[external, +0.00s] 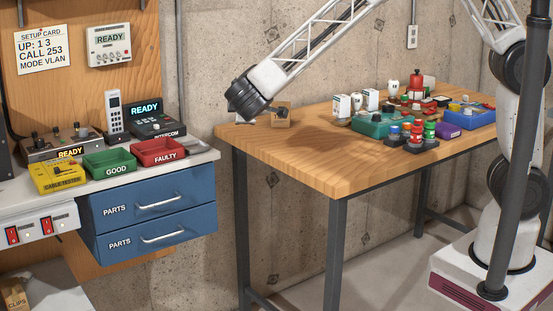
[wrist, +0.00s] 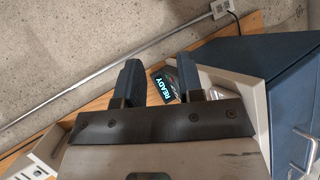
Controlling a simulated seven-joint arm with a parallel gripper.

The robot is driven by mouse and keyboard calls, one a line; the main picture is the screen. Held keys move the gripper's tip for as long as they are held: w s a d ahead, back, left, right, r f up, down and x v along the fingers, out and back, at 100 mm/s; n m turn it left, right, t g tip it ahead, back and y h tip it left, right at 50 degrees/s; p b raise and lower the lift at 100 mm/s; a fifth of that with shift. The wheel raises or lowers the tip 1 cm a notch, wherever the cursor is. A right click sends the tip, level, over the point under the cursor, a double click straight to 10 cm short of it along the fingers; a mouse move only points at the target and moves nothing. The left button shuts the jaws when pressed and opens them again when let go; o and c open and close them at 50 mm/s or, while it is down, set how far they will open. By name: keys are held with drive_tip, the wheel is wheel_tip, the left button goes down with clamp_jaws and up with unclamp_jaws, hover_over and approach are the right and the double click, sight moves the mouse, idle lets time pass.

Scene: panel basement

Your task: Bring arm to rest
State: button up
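My arm reaches in from the right and slopes down to the left in the external view. Its dark end joint hangs over the gap between the left counter and the wooden table, near the table's far left corner. The fingers cannot be made out there. In the wrist view my gripper (wrist: 160,75) shows two dark fingers set apart, with nothing held between them. The lit READY display (wrist: 167,86) shows beyond and between the fingers. My white base stands at the lower right of the external view.
The left counter holds a yellow cable tester (external: 58,176), green GOOD tray (external: 110,163), red FAULTY tray (external: 160,153) and intercom (external: 155,118). Blue drawers (external: 150,215) are shut below. The wooden table (external: 330,165) carries several items at its back right; its front left is clear.

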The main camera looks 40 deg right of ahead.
drive_tip(key=s+d+r+m+g, duration=0.2)
drive_tip(key=s+d+r, duration=0.15)
drive_tip(key=d, duration=0.65)
drive_tip(key=s+d+r+m+g, duration=0.2)
drive_tip(key=d+r, duration=0.3)
drive_tip(key=d, duration=0.5)
drive_tip(key=s+d+r+m+g, duration=0.2)
drive_tip(key=d+r, duration=0.2)
drive_tip(key=d, duration=0.6)
drive_tip(key=s+d+r+m+y, duration=0.2)
drive_tip(key=s+d+m+y, duration=0.1)
drive_tip(key=s+d, duration=0.8)
drive_tip(key=s+d+r+m+y, duration=0.3)
drive_tip(key=s+d, duration=0.4)
drive_tip(key=s, duration=0.8)
wheel_tip(320, 180, down, 10)
drive_tip(key=w+g, duration=0.1)
drive_tip(key=g, duration=0.1)
drive_tip(key=shift+r+g, duration=0.25)
drive_tip(key=shift+g, duration=0.05)
